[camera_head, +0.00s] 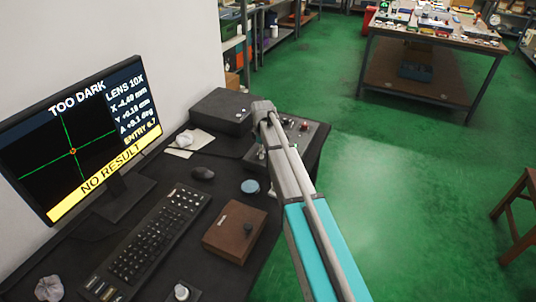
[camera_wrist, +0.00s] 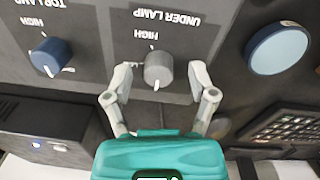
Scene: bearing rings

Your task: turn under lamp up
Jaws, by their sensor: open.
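The under lamp knob (camera_wrist: 158,68) is a grey dial on a dark panel (camera_wrist: 185,52) in the wrist view, below the upside-down words UNDER LAMP and HIGH. Its white pointer mark points down in the picture. My gripper (camera_wrist: 158,85) is open, with one finger on each side of the knob; I cannot tell whether they touch it. The blue top lamp knob (camera_wrist: 52,55) is to its left. In the head view my arm reaches to the control panel (camera_head: 305,128) and hides much of it. The monitor (camera_head: 85,135) reads TOO DARK and NO RESULT.
On the desk are a keyboard (camera_head: 145,245), a mouse (camera_head: 203,173), a brown box (camera_head: 233,237), a blue round lid (camera_head: 250,187) and a black box (camera_head: 222,110). A large blue disc (camera_wrist: 278,48) is right of the knob in the wrist view. Green floor lies beyond.

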